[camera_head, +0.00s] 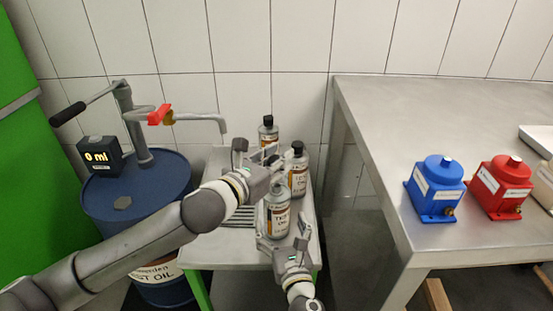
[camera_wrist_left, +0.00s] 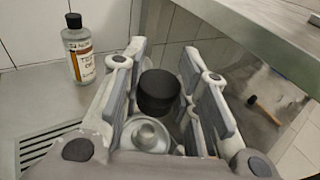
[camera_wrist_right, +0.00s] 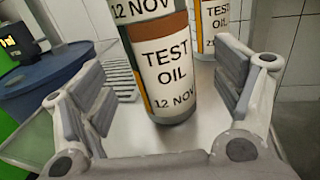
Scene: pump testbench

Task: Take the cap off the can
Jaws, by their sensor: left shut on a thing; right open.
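The front can (camera_head: 278,215) is a silver bottle with a white and brown TEST OIL label, upright on the small grey table. Its bare silver neck shows in the left wrist view (camera_wrist_left: 150,136), with no cap on it. My left gripper (camera_head: 275,160) is above and behind this can, shut on a black cap (camera_wrist_left: 158,93). In the head view the gripper mostly hides the cap. My right gripper (camera_head: 283,243) is open, low in front of the can. In the right wrist view the can (camera_wrist_right: 170,60) stands between the spread fingers, with gaps at both sides.
Two capped bottles stand behind, one at the back (camera_head: 268,132) and one at the right (camera_head: 299,175). A blue drum (camera_head: 140,200) with a hand pump stands left. A steel bench (camera_head: 420,110) at right carries blue (camera_head: 437,186) and red (camera_head: 500,186) pumps.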

